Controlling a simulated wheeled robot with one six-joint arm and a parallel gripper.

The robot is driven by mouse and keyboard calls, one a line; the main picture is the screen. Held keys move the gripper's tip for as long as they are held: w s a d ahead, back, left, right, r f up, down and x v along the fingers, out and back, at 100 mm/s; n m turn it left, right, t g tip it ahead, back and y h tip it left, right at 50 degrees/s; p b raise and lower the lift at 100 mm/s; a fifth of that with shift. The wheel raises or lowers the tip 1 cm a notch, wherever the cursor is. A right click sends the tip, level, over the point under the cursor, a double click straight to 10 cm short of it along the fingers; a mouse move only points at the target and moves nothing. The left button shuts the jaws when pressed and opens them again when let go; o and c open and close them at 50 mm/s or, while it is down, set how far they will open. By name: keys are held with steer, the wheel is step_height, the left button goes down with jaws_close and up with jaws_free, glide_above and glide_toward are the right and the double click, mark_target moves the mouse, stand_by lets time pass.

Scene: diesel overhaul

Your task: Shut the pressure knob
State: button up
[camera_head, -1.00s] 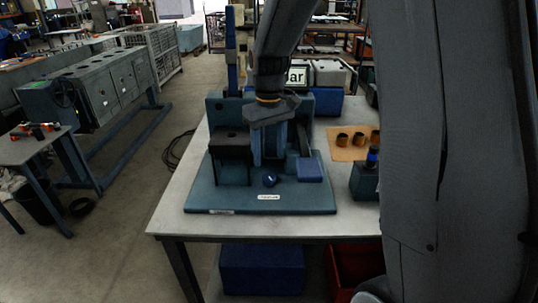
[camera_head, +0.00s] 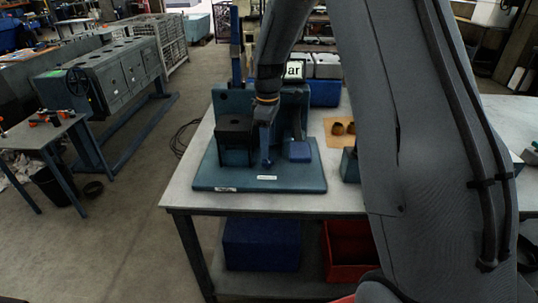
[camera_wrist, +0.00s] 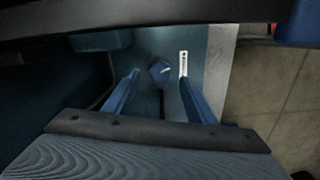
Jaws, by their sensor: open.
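The pressure knob (camera_wrist: 159,71) is a small dark blue knob with a white mark, on the teal base plate (camera_head: 225,180) of the test rig. In the wrist view, my gripper (camera_wrist: 159,79) is open, with its two blue fingers apart and the knob in line between their tips. I cannot tell whether the fingers reach down around the knob. In the head view, my gripper (camera_head: 267,160) points down at the front of the rig, and its fingers largely hide the knob.
A black-topped block (camera_head: 235,128) stands left of my gripper and a blue block (camera_head: 300,151) right of it. A white label (camera_wrist: 183,63) lies beside the knob. The grey table (camera_head: 190,165) has a bare front edge. Brown rings (camera_head: 338,128) sit at right.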

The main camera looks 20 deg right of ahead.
mark_target(268, 163)
steer(key=shift+f+p, duration=0.7)
steer(key=shift+f, duration=1.7)
steer(key=c, duration=1)
steer(key=shift+m+b, duration=0.5)
steer(key=shift+m, duration=1.7)
steer(key=shift+c, duration=0.2)
steer(key=o, duration=1)
steer(key=shift+o, duration=0.2)
